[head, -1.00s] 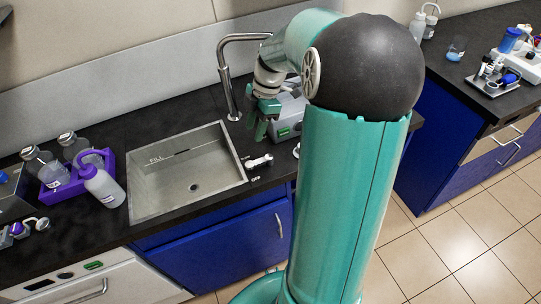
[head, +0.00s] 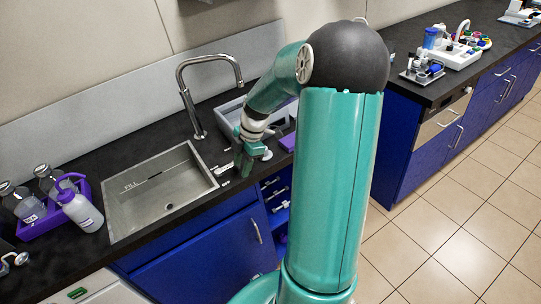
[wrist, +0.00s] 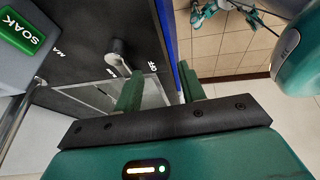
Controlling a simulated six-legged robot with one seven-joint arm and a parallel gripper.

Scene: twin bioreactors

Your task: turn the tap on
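The steel tap (head: 208,92) arches up behind the sink (head: 160,195). Its small pale lever (head: 222,169) lies on the black counter right of the sink. In the wrist view the lever (wrist: 118,60) is grey and rounded, beside the OFF label (wrist: 152,66). My gripper (head: 243,168) points down over the counter just right of the lever. In the wrist view my gripper (wrist: 160,82) has its two green fingers apart with nothing between them. The lever is outside the gap, near the left finger; I cannot tell whether they touch.
A grey tray (head: 227,116) stands behind my gripper. In the wrist view a grey device with a green SOAK label (wrist: 22,31) is at upper left. A purple rack (head: 32,231) with bottles and a wash bottle (head: 80,211) stands left of the sink. The floor (head: 455,235) is clear.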

